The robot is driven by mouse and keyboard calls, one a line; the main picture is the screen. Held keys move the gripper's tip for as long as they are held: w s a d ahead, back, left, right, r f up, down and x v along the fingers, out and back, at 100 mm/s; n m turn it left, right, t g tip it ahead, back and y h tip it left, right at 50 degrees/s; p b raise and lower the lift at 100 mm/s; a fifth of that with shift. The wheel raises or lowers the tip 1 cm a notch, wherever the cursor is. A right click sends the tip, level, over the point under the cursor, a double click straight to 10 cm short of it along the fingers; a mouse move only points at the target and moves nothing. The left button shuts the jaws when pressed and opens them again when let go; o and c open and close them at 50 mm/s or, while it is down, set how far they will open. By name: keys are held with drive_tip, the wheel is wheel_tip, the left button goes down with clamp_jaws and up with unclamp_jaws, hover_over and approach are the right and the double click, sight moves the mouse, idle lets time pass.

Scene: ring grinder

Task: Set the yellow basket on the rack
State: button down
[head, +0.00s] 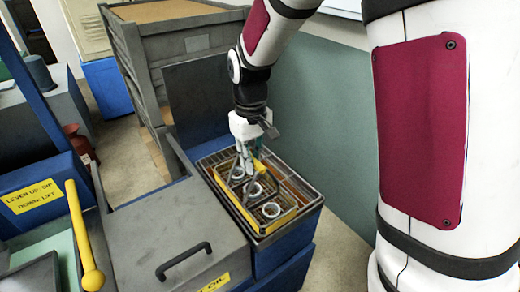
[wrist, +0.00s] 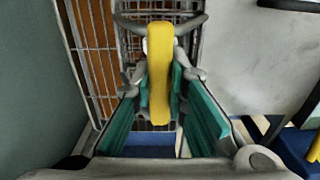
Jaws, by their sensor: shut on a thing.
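The yellow basket (head: 279,225) holds several pale rings and sits within the outline of the wire rack (head: 317,199) in the head view. I cannot tell whether its bottom touches the rack. My gripper (head: 246,158) is above the basket, pointing down, shut on its yellow handle. In the wrist view the yellow handle (wrist: 160,60) runs between the teal finger pads of my gripper (wrist: 161,88). Wire mesh shows beyond the fingers there. The basket's far side is partly hidden by my gripper.
The rack is on a blue stand (head: 296,268). A grey lidded box with a black handle (head: 183,261) adjoins it on the left. A teal wall panel (head: 330,120) is close on the right. A grey crate (head: 185,50) is behind. A yellow lever (head: 82,235) is at left.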

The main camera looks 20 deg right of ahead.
drive_tip(key=w+d+f+p, duration=0.1)
drive_tip(key=w+d+f, duration=0.3)
drive_tip(key=w, duration=0.3)
drive_tip(key=shift+w+d, duration=0.15)
drive_tip(key=shift+d, duration=0.4)
drive_tip(key=shift+f, duration=0.25)
drive_tip(key=c, duration=1.6)
unclamp_jaws()
